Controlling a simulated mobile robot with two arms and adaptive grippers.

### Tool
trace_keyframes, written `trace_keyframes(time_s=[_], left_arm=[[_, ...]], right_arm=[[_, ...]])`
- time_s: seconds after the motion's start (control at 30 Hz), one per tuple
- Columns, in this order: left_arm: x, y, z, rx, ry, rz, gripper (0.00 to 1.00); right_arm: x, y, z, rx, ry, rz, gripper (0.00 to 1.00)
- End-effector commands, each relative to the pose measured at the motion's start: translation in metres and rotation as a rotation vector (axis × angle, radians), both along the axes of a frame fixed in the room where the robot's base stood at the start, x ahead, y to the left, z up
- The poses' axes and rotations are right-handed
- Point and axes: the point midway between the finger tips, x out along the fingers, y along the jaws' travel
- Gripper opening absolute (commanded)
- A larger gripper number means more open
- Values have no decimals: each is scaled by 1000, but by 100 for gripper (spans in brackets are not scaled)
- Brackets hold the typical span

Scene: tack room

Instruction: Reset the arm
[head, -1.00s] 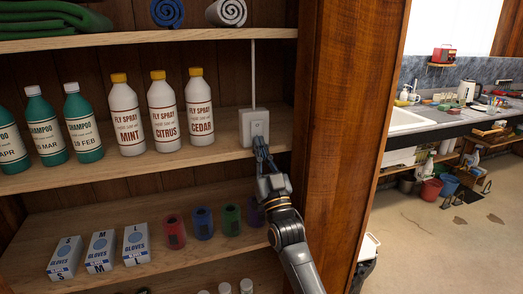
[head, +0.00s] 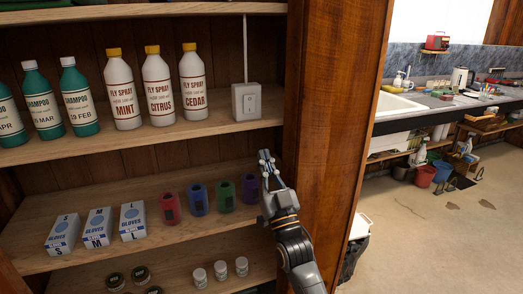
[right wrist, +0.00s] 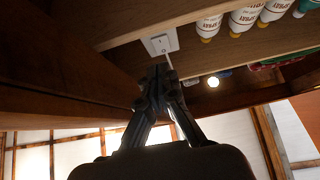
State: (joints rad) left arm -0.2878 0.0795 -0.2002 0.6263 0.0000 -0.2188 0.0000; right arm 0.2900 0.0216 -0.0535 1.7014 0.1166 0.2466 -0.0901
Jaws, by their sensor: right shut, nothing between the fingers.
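My right gripper (head: 265,160) is shut and empty in the head view. It is in front of the shelf unit, below a white switch box (head: 246,101) and apart from it. The switch box stands on the shelf with the bottles, against the unit's right side, with a white cable running up from it. In the right wrist view the shut fingers (right wrist: 158,72) point up toward the shelf, and the switch box (right wrist: 160,44) shows just beyond them. My left gripper is not in view.
White fly spray bottles (head: 158,88) and green shampoo bottles (head: 78,98) share the box's shelf. Glove boxes (head: 98,228) and coloured rolls (head: 197,200) stand one shelf below. A wooden side panel (head: 335,120) is right of my gripper. Open floor (head: 440,225) lies farther right.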

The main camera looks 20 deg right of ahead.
Motion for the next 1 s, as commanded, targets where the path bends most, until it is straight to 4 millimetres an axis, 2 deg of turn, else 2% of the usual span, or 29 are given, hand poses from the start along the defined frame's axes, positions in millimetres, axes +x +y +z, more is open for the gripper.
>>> trace_keyframes(time_s=[0.03, 0.2, 0.37, 0.63, 0.73, 0.77, 0.87, 0.97, 1.0], left_arm=[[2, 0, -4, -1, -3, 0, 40], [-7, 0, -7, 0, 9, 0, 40], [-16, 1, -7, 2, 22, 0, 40], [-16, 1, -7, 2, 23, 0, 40], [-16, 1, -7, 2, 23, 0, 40], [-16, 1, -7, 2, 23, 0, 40], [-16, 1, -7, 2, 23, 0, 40], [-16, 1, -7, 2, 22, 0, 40], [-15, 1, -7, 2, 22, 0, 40]], right_arm=[[-4, 0, -7, 0, 0, 0, 0], [-10, 0, -12, 0, -1, 0, 0], [-10, 0, -12, -1, -2, -1, 0], [-10, 0, -12, -1, -1, -1, 0], [-8, 0, -20, -3, 18, 1, 0], [-6, 1, -27, -4, 34, 2, 0], [4, 4, -69, -14, 127, 7, 0], [12, 8, -137, -30, 275, 15, 0], [13, 10, -168, -37, 343, 19, 0]])
